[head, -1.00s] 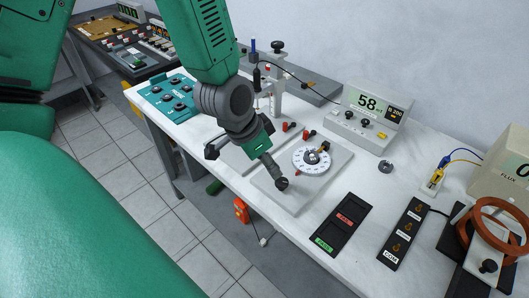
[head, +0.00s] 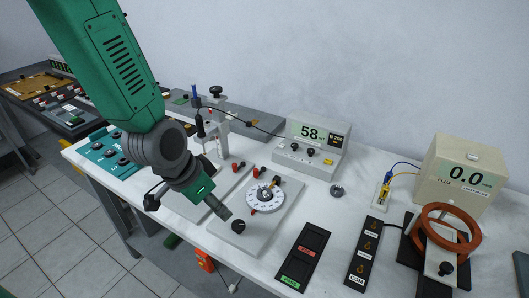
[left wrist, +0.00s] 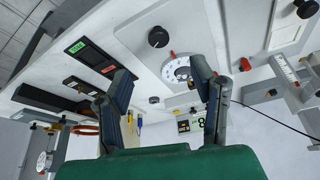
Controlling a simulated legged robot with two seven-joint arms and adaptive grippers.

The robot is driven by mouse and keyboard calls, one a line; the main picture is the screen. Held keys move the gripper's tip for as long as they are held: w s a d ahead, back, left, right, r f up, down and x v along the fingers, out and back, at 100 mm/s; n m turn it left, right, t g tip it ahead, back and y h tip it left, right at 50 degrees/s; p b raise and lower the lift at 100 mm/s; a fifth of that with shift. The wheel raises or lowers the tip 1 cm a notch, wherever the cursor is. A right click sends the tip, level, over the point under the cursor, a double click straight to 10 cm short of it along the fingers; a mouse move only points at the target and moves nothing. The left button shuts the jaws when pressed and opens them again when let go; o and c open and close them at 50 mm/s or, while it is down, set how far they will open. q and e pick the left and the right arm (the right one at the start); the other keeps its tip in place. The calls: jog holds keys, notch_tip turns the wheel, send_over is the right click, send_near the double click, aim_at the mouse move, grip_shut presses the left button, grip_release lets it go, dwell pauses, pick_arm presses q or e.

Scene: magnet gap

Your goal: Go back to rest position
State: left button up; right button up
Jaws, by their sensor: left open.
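My left gripper (head: 188,207) is open and empty, above the front edge of the bench (head: 345,215). In the head view one finger points toward a black knob (head: 238,227) on a light plate. The white dial (head: 265,197) with a red-tipped pointer is right of the gripper. In the left wrist view my open fingers (left wrist: 162,78) stand wide apart, with the dial (left wrist: 177,71) seen between them and nothing held. Whether the gripper touches the plate cannot be told. My right gripper is not in view.
A meter reading 58 (head: 312,145) stands at the back. A black PASS/FAIL tray (head: 303,258), a COM terminal strip (head: 364,254), red-brown coils (head: 447,230) and a flux meter (head: 462,172) reading 0.0 are to the right. A teal panel (head: 112,152) lies left.

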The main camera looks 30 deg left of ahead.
pick_arm(q)
jog(key=s+f+n+g+b, duration=0.1)
jog(key=s+f+b, duration=0.1)
jog(key=s+f, duration=0.7)
jog(key=s+d+f+n+g+y+b, duration=0.1)
jog(key=s+f+n+g+b, duration=0.1)
jog(key=s+f, duration=0.7)
notch_tip(320, 180, down, 8)
jog(key=shift+r+n+y, duration=0.25)
jog(key=shift+n+y, duration=0.05)
jog(key=shift+w, duration=0.15)
